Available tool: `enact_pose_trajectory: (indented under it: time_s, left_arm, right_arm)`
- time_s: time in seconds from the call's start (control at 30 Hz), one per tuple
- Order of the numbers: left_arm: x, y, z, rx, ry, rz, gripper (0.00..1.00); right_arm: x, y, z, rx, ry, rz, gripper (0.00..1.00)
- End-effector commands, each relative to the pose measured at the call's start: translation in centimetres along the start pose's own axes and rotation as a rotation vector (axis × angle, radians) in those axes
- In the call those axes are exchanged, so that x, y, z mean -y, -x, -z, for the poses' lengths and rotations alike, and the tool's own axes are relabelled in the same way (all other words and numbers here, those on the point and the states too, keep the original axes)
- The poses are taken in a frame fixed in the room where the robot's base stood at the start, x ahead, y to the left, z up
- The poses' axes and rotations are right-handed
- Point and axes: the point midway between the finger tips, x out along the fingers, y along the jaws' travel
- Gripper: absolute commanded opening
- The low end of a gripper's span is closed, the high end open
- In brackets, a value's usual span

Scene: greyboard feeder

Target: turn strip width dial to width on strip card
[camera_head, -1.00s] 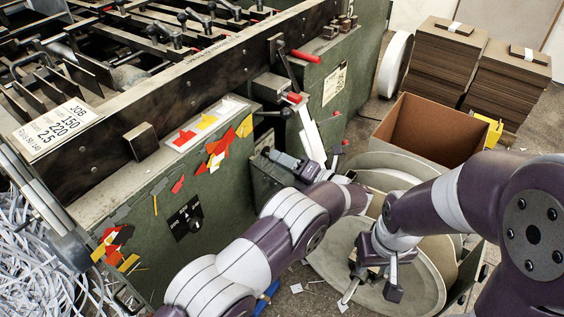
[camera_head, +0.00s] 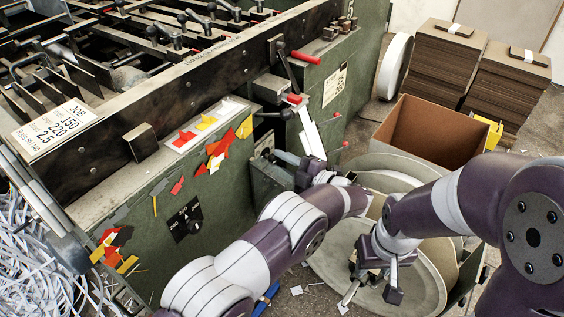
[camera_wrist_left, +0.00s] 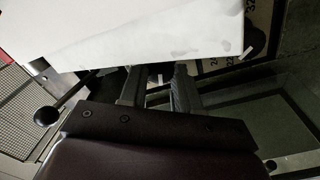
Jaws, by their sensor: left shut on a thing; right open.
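My left gripper (camera_head: 276,154) reaches the green feeder's side below the red-tipped lever. In the left wrist view its fingers (camera_wrist_left: 158,84) are shut on a dark part, mostly hidden, which looks like the strip width dial's knob. A beige scale plate (camera_wrist_left: 265,22) with dark numbers shows beyond the fingers, partly covered by a white panel; I cannot read the setting. My right gripper (camera_head: 369,283) is open and empty.
A ball-ended lever (camera_wrist_left: 47,115) is left of my left fingers. An open cardboard box (camera_head: 430,135), round pale discs (camera_head: 340,262) and greyboard stacks (camera_head: 445,62) stand at the right.

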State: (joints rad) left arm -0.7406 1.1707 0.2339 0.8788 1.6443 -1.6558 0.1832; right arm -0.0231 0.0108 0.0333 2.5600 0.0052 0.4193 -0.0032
Motion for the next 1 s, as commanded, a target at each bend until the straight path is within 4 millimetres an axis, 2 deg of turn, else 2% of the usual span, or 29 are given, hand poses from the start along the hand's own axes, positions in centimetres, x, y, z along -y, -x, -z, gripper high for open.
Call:
enact_pose_trajectory:
  time_s: [0.5,1.0]
  left_arm:
    - [-0.01,0.00,0.00,0.001,-0.395,0.000,0.01]
    - [0.06,0.01,-0.03,0.001,-0.516,0.000,0.01]
  right_arm:
    - [0.00,0.68,0.08,0.000,0.000,0.000,0.43]
    - [0.00,0.83,0.10,0.000,0.000,0.000,0.43]
